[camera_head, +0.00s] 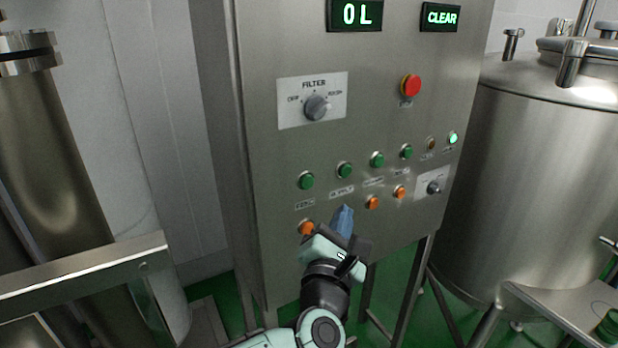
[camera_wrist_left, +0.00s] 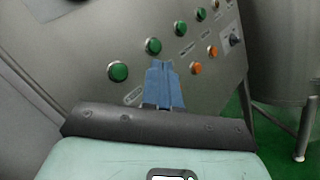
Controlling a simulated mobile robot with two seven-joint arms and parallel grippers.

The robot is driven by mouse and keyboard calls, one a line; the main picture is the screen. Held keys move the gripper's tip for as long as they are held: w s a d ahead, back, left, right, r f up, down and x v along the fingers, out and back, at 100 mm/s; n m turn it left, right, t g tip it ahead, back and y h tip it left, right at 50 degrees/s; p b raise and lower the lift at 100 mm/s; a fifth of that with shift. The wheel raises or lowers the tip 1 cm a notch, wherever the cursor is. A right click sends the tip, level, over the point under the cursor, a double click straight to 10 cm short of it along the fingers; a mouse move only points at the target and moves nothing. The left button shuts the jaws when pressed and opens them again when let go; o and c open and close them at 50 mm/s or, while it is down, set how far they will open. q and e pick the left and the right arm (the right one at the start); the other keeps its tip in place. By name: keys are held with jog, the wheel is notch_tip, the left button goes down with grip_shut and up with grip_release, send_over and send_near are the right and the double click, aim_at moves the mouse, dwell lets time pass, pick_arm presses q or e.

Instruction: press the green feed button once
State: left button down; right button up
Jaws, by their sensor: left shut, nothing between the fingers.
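The steel control panel (camera_head: 260,90) has a row of green buttons. The leftmost green button (camera_head: 306,181) has a small blurred label under it that seems to read FEED; it also shows in the left wrist view (camera_wrist_left: 118,71). A second green button (camera_head: 344,170) sits just to its right; it shows just above the fingertips in the left wrist view (camera_wrist_left: 153,46). My left gripper (camera_head: 343,220) is shut and empty, its blue fingers pointing at the panel below the second green button. In the wrist view the fingertips (camera_wrist_left: 160,66) lie right of the leftmost button. My right gripper is not in view.
Orange buttons (camera_head: 372,203) run below the green row, one partly behind my gripper. A filter knob (camera_head: 316,107), a red stop button (camera_head: 410,85) and lit displays (camera_head: 355,15) are higher up. A steel tank (camera_head: 540,180) stands right; a rail (camera_head: 80,272) is at left.

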aim_at(307, 182)
pick_arm(q)
jog(key=shift+s+r, duration=0.2)
jog(key=w+a, duration=0.4)
jog(key=w, duration=0.3)
jog(key=shift+w+a, duration=0.25)
jog(key=shift+a, duration=0.15)
dwell(0.7)
jog(key=shift+w+a, duration=0.1)
jog(key=shift+w, duration=0.05)
dwell(1.3)
jog(key=shift+w+a, duration=0.15)
jog(key=shift+w, duration=0.05)
